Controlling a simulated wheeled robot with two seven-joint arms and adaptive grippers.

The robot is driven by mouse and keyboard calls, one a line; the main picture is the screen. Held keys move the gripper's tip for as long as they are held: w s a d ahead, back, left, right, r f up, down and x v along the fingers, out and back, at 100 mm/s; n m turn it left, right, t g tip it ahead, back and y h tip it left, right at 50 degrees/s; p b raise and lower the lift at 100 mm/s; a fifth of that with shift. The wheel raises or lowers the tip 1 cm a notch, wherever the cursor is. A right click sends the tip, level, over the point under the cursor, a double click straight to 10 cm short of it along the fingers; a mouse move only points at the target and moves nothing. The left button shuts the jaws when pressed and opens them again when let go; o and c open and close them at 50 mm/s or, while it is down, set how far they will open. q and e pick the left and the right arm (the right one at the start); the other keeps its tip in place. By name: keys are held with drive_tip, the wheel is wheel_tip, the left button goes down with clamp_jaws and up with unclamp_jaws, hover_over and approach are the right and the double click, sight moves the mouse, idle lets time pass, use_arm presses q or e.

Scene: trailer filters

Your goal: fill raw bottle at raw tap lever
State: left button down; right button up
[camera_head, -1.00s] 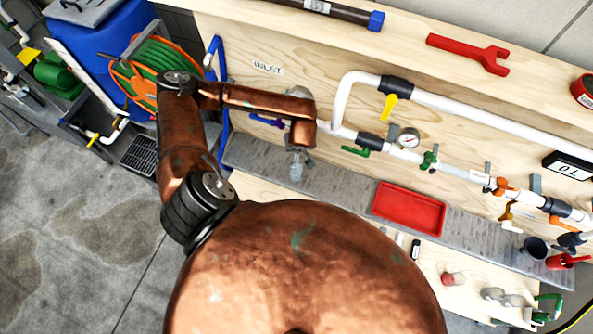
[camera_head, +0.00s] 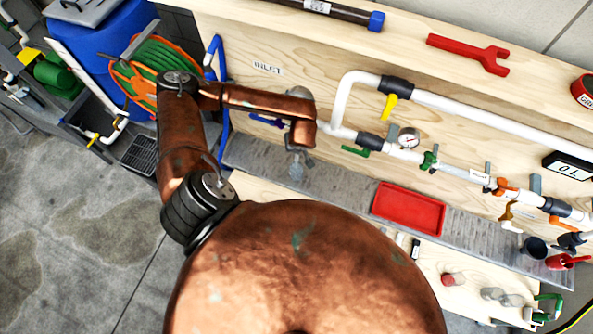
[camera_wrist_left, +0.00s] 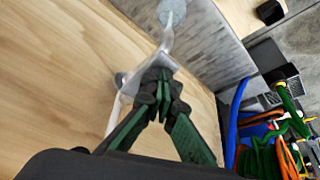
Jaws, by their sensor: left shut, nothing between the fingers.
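My left arm reaches in from the left in the head view and bends down at the wall board. My left gripper (camera_wrist_left: 160,88) shows in the wrist view with its dark green and black fingers shut and empty. Its tips are close against a pale silver tap fitting (camera_wrist_left: 167,42); I cannot tell whether they touch it. A small clear bottle-like thing (camera_head: 297,170) shows just below my wrist, over the grey shelf; its fill is too small to tell. A blue-purple lever (camera_head: 265,121) sticks out left of my wrist. My right gripper is not in view.
White piping (camera_head: 440,103) with a gauge (camera_head: 408,138) and coloured valves runs right along the board. A red tray (camera_head: 408,209) sits on the grey shelf (camera_head: 345,184). A hose reel (camera_head: 150,65) and a blue barrel (camera_head: 105,50) stand at left.

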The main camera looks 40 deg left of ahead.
use_arm(q)
drive_tip(key=shift+r, duration=0.1)
idle(0.4)
wheel_tip(320, 180, up, 8)
drive_tip(key=p, duration=0.3)
drive_tip(key=shift+r, duration=0.15)
idle(0.8)
